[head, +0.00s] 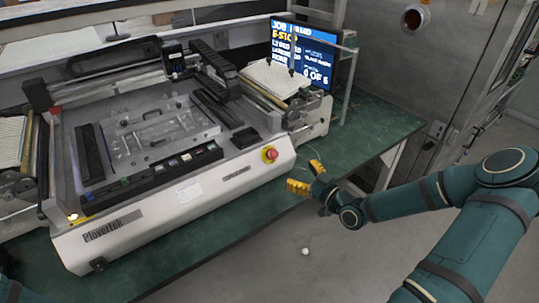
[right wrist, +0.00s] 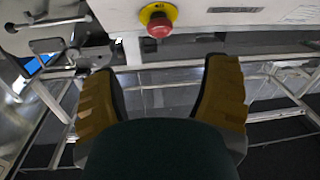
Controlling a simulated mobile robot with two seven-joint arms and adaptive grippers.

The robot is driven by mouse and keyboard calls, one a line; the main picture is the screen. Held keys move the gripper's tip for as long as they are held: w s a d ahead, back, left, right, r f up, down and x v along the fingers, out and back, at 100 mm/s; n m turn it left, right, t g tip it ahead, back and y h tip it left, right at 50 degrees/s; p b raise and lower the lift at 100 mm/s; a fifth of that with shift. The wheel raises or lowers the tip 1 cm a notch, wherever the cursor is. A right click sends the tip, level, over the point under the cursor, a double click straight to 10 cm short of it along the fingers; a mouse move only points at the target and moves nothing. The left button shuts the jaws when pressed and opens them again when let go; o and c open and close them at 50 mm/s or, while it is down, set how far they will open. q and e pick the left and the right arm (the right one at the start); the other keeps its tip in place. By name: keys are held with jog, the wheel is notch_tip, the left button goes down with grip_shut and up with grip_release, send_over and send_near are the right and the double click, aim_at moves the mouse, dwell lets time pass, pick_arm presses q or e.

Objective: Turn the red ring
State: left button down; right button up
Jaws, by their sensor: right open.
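The red ring is a round red knob (head: 270,154) on a yellow base, on the front right face of the white machine (head: 190,205). It also shows at the top of the right wrist view (right wrist: 158,27), beyond my fingertips and slightly left of midway between them. My right gripper (head: 306,177) is to the right of the knob in the head view, apart from it. Its two yellow fingers (right wrist: 161,70) are spread with nothing between them. My left gripper is out of view.
The machine stands on a green bench (head: 375,135). A screen (head: 303,55) behind it shows "E-STOP". A metal cabinet (head: 455,60) stands at the right. A small white ball-like thing (head: 305,251) lies on the grey floor. The space in front of the knob looks clear.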

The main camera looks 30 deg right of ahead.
aim_at(274, 155)
jog(key=w, duration=0.4)
jog(key=w+a+b, duration=0.1)
jog(key=w, duration=0.3)
jog(key=w+a+b, duration=0.1)
jog(key=w, duration=0.3)
jog(key=shift+w+a, duration=0.1)
jog(key=shift+w, duration=0.1)
jog(key=c, duration=1.2)
